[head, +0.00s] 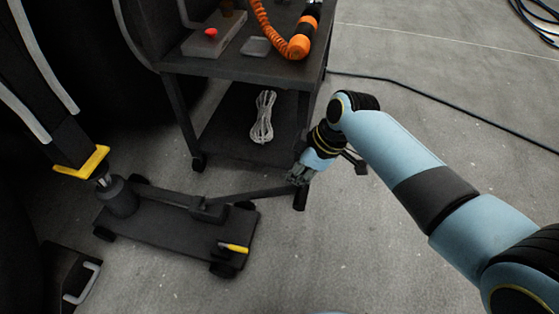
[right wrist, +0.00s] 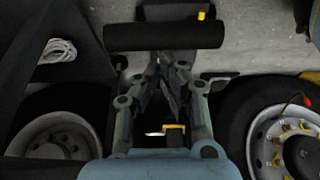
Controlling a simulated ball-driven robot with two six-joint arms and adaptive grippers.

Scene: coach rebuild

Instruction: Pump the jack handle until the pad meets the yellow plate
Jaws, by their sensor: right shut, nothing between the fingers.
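The dark jack (head: 150,232) stands on small wheels on the floor at lower left. Its upright cylinder (head: 118,196) has a short ram topped by the pad, just below the yellow plate (head: 82,163). Whether pad and plate touch, I cannot tell. The jack handle (head: 255,193) reaches right to a dark crossbar grip (head: 300,199). My right gripper (head: 299,177) is at this end of the handle. In the right wrist view the black grip (right wrist: 165,37) lies across, just beyond the shut, empty fingers (right wrist: 170,62); contact is unclear. My left gripper is out of view.
A dark wheeled cart (head: 240,68) stands behind the handle, with coiled white rope (head: 262,118) on its lower shelf and an orange tool (head: 298,46) on top. A yellow-tipped lever (head: 235,248) sits on the jack. A black cable (head: 440,108) crosses the floor. Floor at lower centre is clear.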

